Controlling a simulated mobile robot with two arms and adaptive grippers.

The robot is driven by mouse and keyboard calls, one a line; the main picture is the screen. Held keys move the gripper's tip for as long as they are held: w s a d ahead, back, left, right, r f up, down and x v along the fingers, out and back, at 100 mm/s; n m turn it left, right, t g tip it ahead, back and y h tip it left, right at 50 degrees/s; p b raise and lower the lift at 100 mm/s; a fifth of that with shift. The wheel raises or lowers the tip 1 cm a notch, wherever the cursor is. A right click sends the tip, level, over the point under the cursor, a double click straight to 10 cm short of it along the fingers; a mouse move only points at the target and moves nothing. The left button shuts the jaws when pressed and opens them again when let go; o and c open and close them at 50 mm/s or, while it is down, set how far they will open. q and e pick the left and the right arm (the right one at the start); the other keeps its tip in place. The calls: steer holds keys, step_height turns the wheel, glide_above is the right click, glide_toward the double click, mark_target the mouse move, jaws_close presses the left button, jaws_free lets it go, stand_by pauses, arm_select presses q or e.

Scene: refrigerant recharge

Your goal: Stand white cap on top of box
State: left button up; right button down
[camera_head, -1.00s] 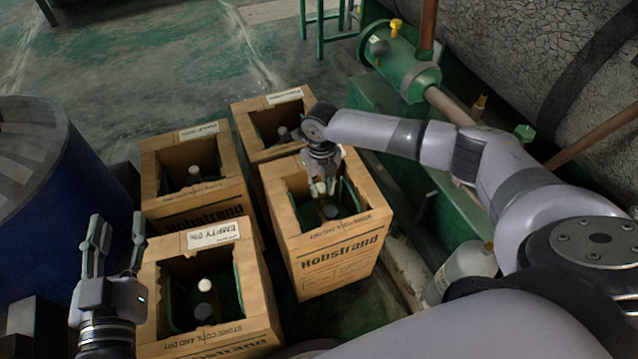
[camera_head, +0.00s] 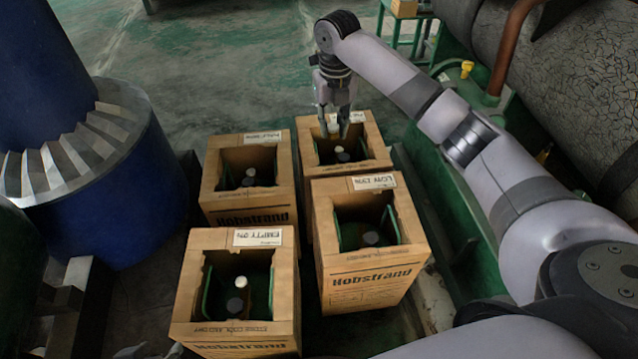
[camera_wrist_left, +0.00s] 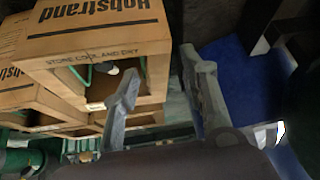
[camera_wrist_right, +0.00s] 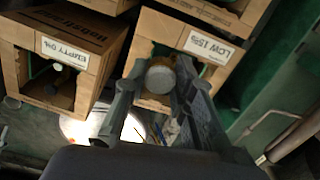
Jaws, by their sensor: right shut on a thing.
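My right gripper (camera_head: 334,131) is shut on a small white cap (camera_wrist_right: 160,77), which shows between its fingers in the right wrist view. In the head view the gripper hangs over the back-right cardboard box (camera_head: 377,150); whether the cap touches it I cannot tell. The front-right box (camera_head: 372,277), labelled LOW 15%, shows only a dark round top inside. My left gripper (camera_wrist_left: 160,75) is open and empty near a box in the left wrist view. The front-left box (camera_head: 240,333), labelled EMPTY 0%, and the back-left box (camera_head: 248,208) each hold white and dark round tops.
A blue drum (camera_head: 110,190) stands at the left. Green and cracked grey machinery with pipes (camera_head: 515,45) runs along the right. A green stand (camera_head: 408,35) is at the back. Open floor (camera_head: 230,70) lies behind the boxes.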

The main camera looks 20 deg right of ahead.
steer(key=shift+r, duration=0.15)
step_height(320, 180, down, 4)
steer(key=b, duration=0.1)
arm_select(q)
steer(key=w+d+r+t+h+b, duration=0.25)
steer(key=w+r+t, duration=0.35)
steer(key=w, duration=0.3)
arm_select(e)
glide_above(330, 186)
step_height(330, 186, down, 5)
step_height(330, 186, down, 7)
steer(key=shift+a+r+b, duration=0.1)
steer(key=shift+r+b, duration=0.05)
steer(key=shift+b, duration=0.6)
steer(key=shift+f, duration=0.35)
arm_select(q)
steer(key=w+d+r+t+h, duration=0.1)
steer(key=r+t, duration=0.4)
steer(key=r, duration=0.3)
steer(key=w+d+r+t+h+b, duration=0.1)
steer(key=d+r+t, duration=0.1)
steer(key=r+t, duration=0.3)
steer(key=shift+d+r+m, duration=0.25)
steer(key=shift+r+m, duration=0.05)
steer(key=shift+r, duration=1.55)
arm_select(e)
steer(key=shift+f, duration=1.6)
steer(key=shift+f, duration=0.1)
